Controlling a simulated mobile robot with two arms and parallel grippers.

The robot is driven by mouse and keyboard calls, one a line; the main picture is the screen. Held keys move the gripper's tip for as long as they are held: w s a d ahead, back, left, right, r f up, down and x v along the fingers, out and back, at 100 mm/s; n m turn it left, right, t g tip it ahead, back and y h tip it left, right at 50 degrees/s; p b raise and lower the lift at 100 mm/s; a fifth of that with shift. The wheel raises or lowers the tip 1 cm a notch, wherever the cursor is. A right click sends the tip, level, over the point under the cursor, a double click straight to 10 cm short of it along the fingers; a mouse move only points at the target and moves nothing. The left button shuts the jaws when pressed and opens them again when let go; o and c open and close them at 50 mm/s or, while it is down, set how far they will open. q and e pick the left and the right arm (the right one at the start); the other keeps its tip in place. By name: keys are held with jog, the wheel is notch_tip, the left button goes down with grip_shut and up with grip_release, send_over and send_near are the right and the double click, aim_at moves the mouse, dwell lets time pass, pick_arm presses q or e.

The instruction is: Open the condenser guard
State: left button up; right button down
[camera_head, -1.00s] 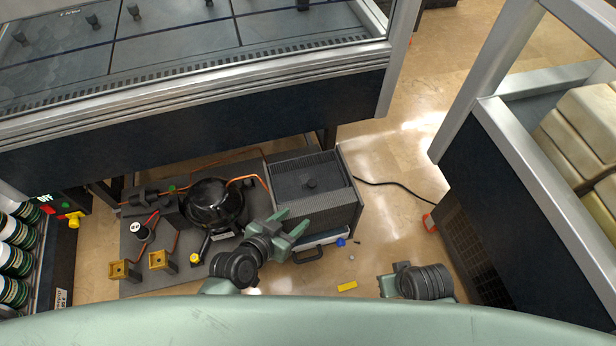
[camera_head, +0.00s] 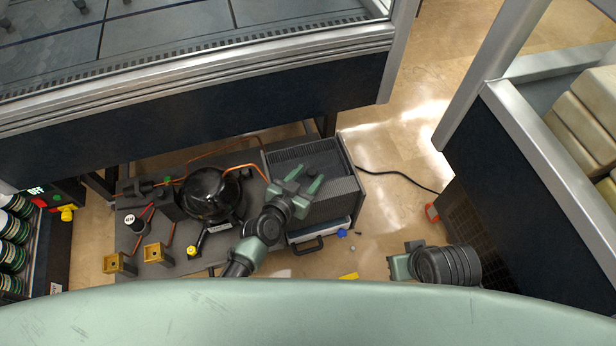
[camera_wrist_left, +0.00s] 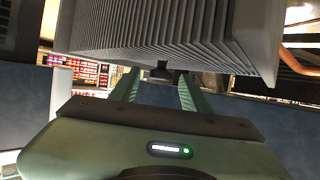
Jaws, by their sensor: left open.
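The condenser guard (camera_head: 332,196) is the dark grey finned box cover at the right end of the pump unit, with a small black knob on top. It looks shut. My left gripper (camera_head: 308,172) is open over the guard's top, its two green fingers pointing away from me. In the left wrist view the pale finned guard (camera_wrist_left: 180,30) fills the top, and its black knob (camera_wrist_left: 160,70) shows between the far ends of the open fingers (camera_wrist_left: 157,82). I cannot tell whether they touch it. My right gripper (camera_head: 400,264) is over the floor at the right, its jaws unclear.
A black compressor (camera_head: 210,192) with copper pipes stands left of the guard on a dark base plate (camera_head: 130,230). A dark case with a handle (camera_head: 306,245) lies at the guard's front. A large cabinet (camera_head: 200,110) overhangs behind. Small loose parts and a black cable lie on the floor.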

pick_arm(q)
jog(key=shift+w+d+f, duration=0.1)
jog(key=shift+w, duration=0.1)
grip_shut()
dwell(1.4)
